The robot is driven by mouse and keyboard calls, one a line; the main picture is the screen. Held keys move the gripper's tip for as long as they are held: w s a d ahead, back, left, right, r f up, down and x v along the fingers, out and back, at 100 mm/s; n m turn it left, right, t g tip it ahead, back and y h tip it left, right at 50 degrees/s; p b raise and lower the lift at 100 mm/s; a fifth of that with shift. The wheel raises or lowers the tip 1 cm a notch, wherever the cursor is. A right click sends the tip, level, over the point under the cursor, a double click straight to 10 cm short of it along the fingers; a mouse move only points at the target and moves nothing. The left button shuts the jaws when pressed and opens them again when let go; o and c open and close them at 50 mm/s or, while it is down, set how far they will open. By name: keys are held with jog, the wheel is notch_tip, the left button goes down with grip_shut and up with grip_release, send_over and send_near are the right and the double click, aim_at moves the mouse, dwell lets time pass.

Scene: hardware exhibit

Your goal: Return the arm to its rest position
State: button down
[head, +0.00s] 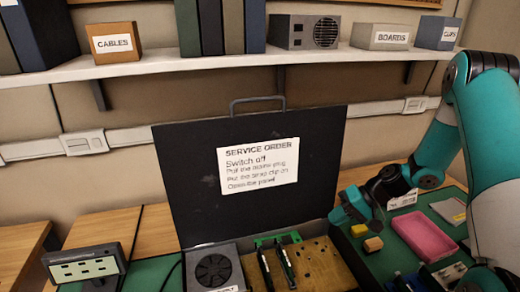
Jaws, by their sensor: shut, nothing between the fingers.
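My gripper (343,215) is at the end of my teal arm, right of centre in the head view. It hangs just right of the open black panel lid, above the left part of the green mat. It is shut and holds nothing. The fingertips are small and partly hard to make out. My arm comes in from the right edge, bends down and reaches left to the gripper.
An open case has a black lid (190,180) with a service note (258,167); a fan unit (213,270) and upright boards (280,265) sit inside. Yellowish blocks (373,244) and a pink tray (424,237) lie right. A shelf (160,66) spans above. A small display (85,268) stands left.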

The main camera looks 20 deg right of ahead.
jog(key=s+a+r+n+g+h, duration=0.1)
jog(key=s+a+r+n, duration=0.15)
jog(key=a+r, duration=0.5)
jog(key=s+a+r+n+g+h, duration=0.1)
jog(key=a+r+n+g, duration=0.15)
jog(key=a+r, duration=0.45)
jog(key=s+a+r+n+h, duration=0.1)
jog(key=s+a+r+n, duration=0.1)
jog(key=s+r, duration=0.3)
jog(key=s+a+r+n+t+h, duration=0.1)
jog(key=s+a+r+n, duration=0.2)
jog(key=s, duration=0.9)
notch_tip(320, 180, up, 3)
jog(key=shift+a+f+h, duration=0.1)
jog(key=shift+a+h, duration=0.3)
jog(key=shift+a, duration=0.55)
